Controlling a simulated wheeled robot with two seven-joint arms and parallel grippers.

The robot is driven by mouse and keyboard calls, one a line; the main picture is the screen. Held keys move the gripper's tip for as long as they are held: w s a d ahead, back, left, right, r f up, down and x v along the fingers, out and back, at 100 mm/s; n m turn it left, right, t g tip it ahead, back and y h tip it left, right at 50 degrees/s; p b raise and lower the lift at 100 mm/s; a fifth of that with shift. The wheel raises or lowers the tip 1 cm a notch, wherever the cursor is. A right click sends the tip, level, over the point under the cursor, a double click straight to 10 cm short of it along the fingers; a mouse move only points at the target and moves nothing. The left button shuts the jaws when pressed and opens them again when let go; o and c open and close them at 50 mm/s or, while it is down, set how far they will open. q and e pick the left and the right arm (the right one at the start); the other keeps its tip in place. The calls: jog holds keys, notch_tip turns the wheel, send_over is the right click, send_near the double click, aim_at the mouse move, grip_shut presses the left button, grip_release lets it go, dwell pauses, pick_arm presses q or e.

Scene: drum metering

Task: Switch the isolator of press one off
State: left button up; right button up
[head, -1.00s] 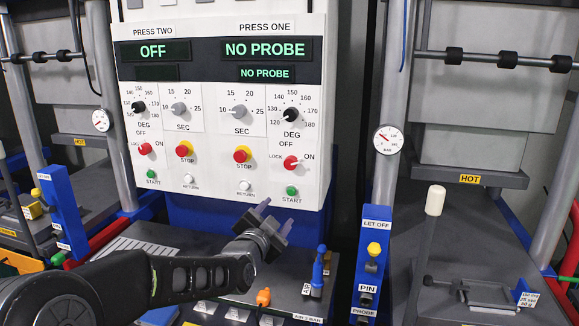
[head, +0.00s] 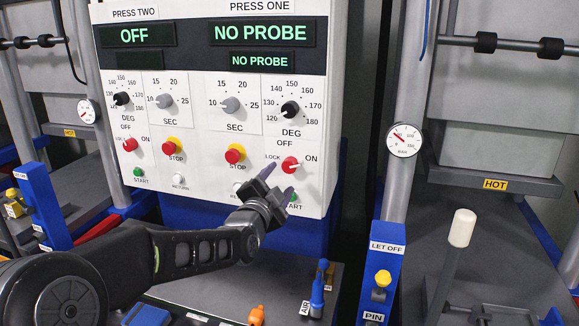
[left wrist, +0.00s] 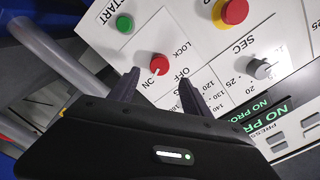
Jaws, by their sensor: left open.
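The press one isolator (head: 290,165) is a red round knob on the right side of the white control panel (head: 205,190). Its white pointer is turned to the right, at ON. My left gripper (head: 279,182) is open and empty, its two fingers pointing at the panel just below and left of the knob. In the left wrist view the red isolator knob (left wrist: 159,62) shows between and just beyond the open fingertips (left wrist: 159,76). I see no clear contact. The display above reads NO PROBE. My right gripper is out of view.
A red stop button on yellow (head: 235,154) is left of the isolator. The green start button (head: 292,196) is below it, partly behind a finger. A press two isolator (head: 130,145) is further left. A blue LET OFF post (head: 381,270) stands at lower right.

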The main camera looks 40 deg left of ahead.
aim_at(289, 168)
pick_arm(q)
jog(key=shift+p+x, duration=1.1)
jog(key=shift+x, duration=2.85)
jog(key=shift+c, duration=0.4)
jog(key=shift+f, duration=0.1)
grip_shut()
